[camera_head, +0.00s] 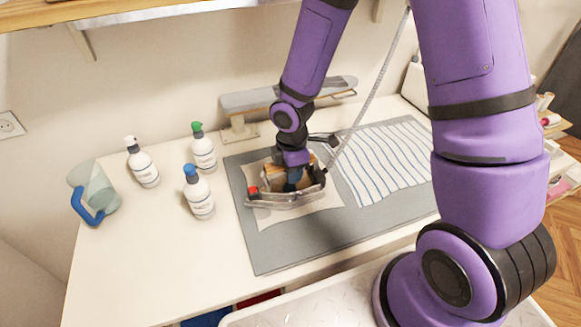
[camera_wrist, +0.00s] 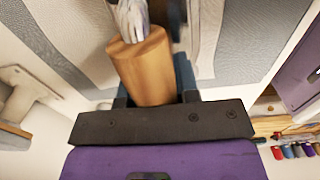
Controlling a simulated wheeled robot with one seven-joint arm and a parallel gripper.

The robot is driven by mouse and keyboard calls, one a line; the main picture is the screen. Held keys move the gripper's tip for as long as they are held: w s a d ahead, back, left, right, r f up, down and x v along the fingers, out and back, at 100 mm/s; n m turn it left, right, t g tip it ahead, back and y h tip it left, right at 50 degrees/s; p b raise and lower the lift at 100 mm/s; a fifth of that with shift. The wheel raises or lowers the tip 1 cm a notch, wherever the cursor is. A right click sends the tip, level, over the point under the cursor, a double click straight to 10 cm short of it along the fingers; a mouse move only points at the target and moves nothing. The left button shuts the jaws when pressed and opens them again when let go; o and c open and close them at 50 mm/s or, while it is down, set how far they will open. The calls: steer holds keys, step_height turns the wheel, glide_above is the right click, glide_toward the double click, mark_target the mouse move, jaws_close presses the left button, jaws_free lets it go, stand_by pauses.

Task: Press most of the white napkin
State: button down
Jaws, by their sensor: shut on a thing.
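The white napkin (camera_head: 325,222) lies flat on the grey mat (camera_head: 290,250) on the table, partly hidden under the iron. The iron (camera_head: 285,202) has a silver soleplate edge, a red part at its left end and a wooden handle (camera_wrist: 145,67). It appears to rest on the napkin, its underside hidden. My gripper (camera_head: 292,180) is shut on the iron's handle from above; the wrist view shows the handle between the fingers.
A striped cloth (camera_head: 385,160) lies right of the napkin. White bottles with white, green (camera_head: 203,150) and blue (camera_head: 198,195) caps and a clear pitcher (camera_head: 95,190) stand left. A sleeve board (camera_head: 270,98) stands behind. A cord (camera_head: 375,85) rises from the iron. The front mat is clear.

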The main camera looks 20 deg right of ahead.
steer(key=shift+s, duration=2.8)
step_height(320, 180, up, 7)
steer(key=shift+w, duration=0.15)
stand_by(0.6)
